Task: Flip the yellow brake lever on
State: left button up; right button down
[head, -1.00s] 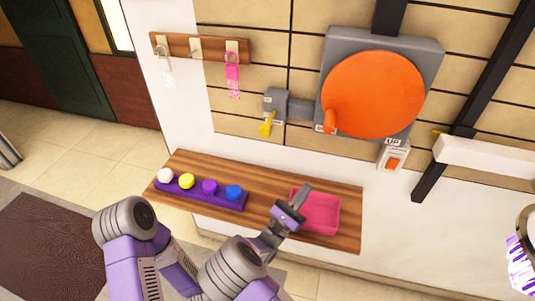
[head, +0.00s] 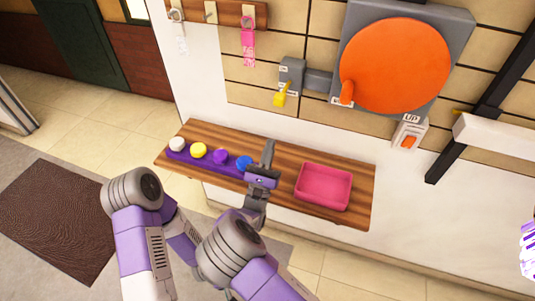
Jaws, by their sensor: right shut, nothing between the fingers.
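The yellow brake lever (head: 281,95) hangs down at an angle from a small grey box (head: 291,74) on the tiled wall. A grey pipe joins this box to a panel with a large orange disc (head: 396,66). My right gripper (head: 268,151) is shut and empty. In the picture it is below the lever, over the wooden shelf beside the blue ball, and apart from the lever. My left gripper is not in view.
The wooden shelf (head: 290,155) holds a purple rack (head: 205,165) of coloured balls and a pink tray (head: 323,186). Keys (head: 248,47) hang from a hook board above.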

aim_at(285, 92)
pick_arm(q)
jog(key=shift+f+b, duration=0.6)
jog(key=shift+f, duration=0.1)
pick_arm(e)
jog(key=w+d+r, duration=0.1)
jog(key=w+r, duration=0.3)
jog(key=r, duration=0.3)
jog(key=shift+d+r, duration=0.2)
jog(key=shift+r, duration=0.2)
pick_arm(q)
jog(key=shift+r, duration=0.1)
pick_arm(e)
jog(key=shift+r, duration=0.1)
